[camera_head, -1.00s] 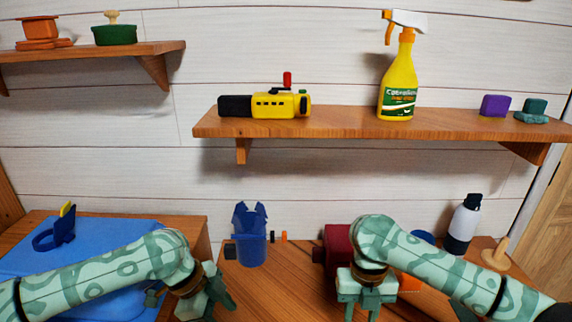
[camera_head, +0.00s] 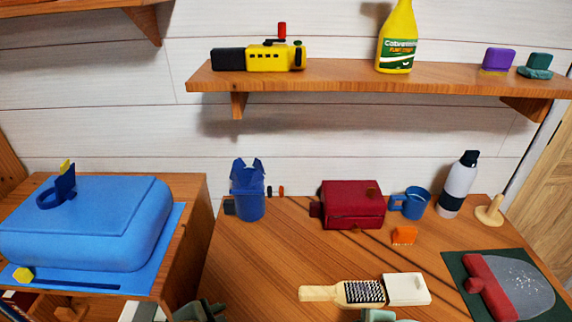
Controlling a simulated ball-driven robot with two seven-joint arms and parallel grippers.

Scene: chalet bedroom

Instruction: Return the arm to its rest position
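My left gripper (camera_head: 200,311) is a dark green tip at the bottom, left of the grater (camera_head: 362,293). My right gripper (camera_head: 380,316) is a pale green sliver just below the grater. Most of both grippers is cut off by the frame edge, so their fingers and anything between them are hidden. The arm links are out of view.
The wooden desk (camera_head: 262,268) holds a blue cup (camera_head: 247,198), red box (camera_head: 353,205), blue mug (camera_head: 410,203), bottle (camera_head: 459,185), orange block (camera_head: 404,235) and dark mat (camera_head: 460,272) with a red-handled item. A blue case (camera_head: 88,222) lies left. The shelf (camera_head: 345,78) overhangs behind.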

